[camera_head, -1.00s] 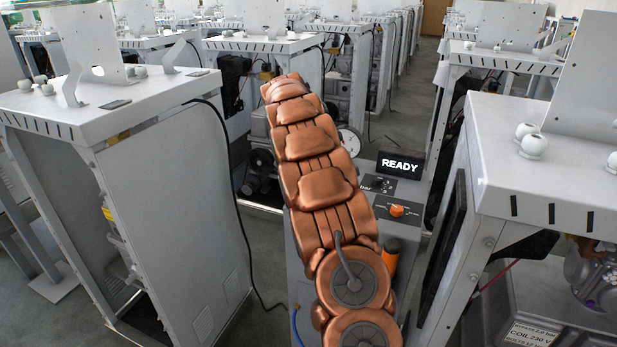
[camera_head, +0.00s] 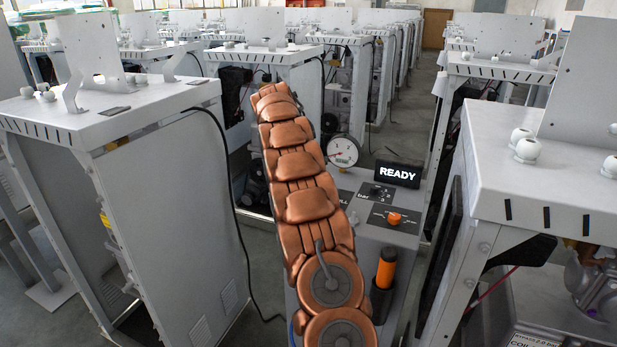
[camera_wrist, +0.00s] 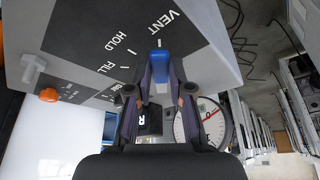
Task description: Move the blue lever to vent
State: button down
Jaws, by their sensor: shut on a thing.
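In the wrist view the blue lever (camera_wrist: 159,64) stands between the fingertips of my gripper (camera_wrist: 159,78), which is shut on it. The lever's visible end lies in line with the short white mark beside the VENT label (camera_wrist: 171,22). The HOLD label (camera_wrist: 117,43) and the FILL label (camera_wrist: 104,70) are to its left on the dark panel (camera_wrist: 85,35). The fingers hide the lever's lower part. In the head view my arm covers the lever and my gripper.
In the head view a pressure gauge (camera_head: 343,151), a READY display (camera_head: 399,173), an orange knob (camera_head: 394,218) and an orange-handled tool (camera_head: 386,268) are right of my arm. Grey cabinets stand close at left (camera_head: 170,220) and right (camera_head: 550,175).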

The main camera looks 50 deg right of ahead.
jog(key=shift+s+d, duration=0.15)
jog(key=shift+s, duration=0.05)
jog(key=c, duration=1.2)
grip_release()
jog(key=shift+o, duration=0.8)
jog(key=shift+w, duration=0.1)
jog(key=shift+w, duration=0.1)
jog(key=shift+r, duration=0.2)
jog(key=s+v, duration=0.1)
jog(key=v, duration=0.6)
jog(key=shift+w, duration=0.4)
